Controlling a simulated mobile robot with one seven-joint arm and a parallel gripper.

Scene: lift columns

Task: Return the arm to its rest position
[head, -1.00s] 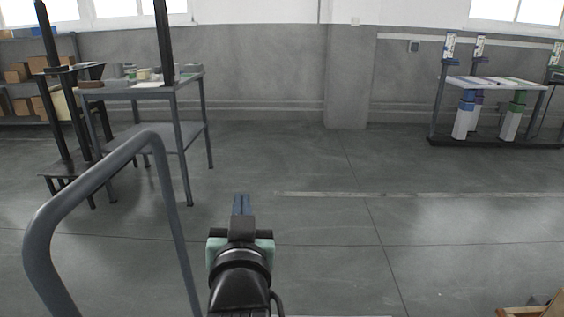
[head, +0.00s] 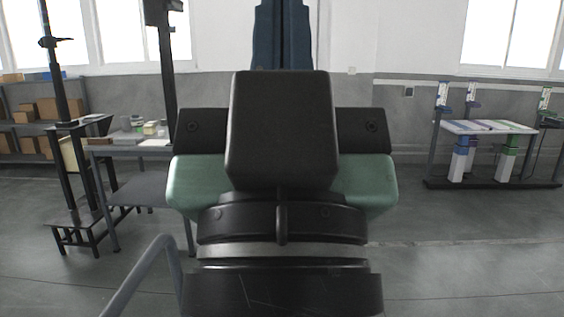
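My gripper (head: 282,35) fills the middle of the head view, close to the camera and pointing up, with its black and green housing below the fingers. Its two dark blue fingers rise to the top edge of the picture, side by side with only a thin dark line between them. The fingertips are cut off by the top edge. I see nothing held between the visible parts of the fingers.
A grey workbench (head: 140,190) with small items stands at the left, beside black columns (head: 62,95). A low grey rail (head: 140,275) is at front left. A white-topped stand (head: 487,127) is at far right. The floor (head: 460,220) before it is clear.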

